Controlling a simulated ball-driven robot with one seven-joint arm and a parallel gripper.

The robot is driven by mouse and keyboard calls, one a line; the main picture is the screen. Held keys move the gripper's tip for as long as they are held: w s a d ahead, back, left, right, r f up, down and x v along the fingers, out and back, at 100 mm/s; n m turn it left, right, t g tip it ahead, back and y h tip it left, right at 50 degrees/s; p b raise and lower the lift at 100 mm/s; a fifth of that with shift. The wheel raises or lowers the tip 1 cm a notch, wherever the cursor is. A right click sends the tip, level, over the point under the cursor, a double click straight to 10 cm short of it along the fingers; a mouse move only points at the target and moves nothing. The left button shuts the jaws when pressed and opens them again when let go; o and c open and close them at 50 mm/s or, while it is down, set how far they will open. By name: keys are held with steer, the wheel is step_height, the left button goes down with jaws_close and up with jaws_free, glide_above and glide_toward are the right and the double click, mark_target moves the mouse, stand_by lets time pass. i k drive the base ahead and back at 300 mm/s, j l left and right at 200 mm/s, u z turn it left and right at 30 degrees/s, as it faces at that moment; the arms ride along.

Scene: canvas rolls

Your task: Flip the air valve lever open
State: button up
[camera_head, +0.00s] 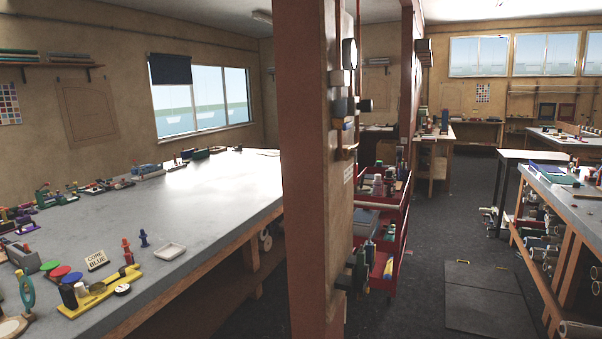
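A brown post (310,180) stands close in the middle of the view. Its right side carries pipe fittings: a round gauge (349,53) near the top, a dark cylindrical fitting (354,105) below it, and a red pipe piece (347,152) lower down. The air valve lever cannot be picked out surely among these small parts, seen nearly edge-on, and its position cannot be told. My gripper is not in view.
A red cart (388,240) stands behind the post. Dark floor with a hatch panel (490,298) is open to the right, before another bench (570,195).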

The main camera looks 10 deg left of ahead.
mark_target(352, 152)
steer(key=i+j, duration=0.25)
steer(key=i, duration=0.2)
steer(key=i+j, duration=0.25)
steer(key=i, duration=0.2)
steer(key=i+j, duration=0.3)
steer(key=i, duration=0.2)
steer(key=i+j, duration=0.25)
steer(key=i, duration=0.2)
steer(key=i+l, duration=0.2)
steer(key=i, duration=0.2)
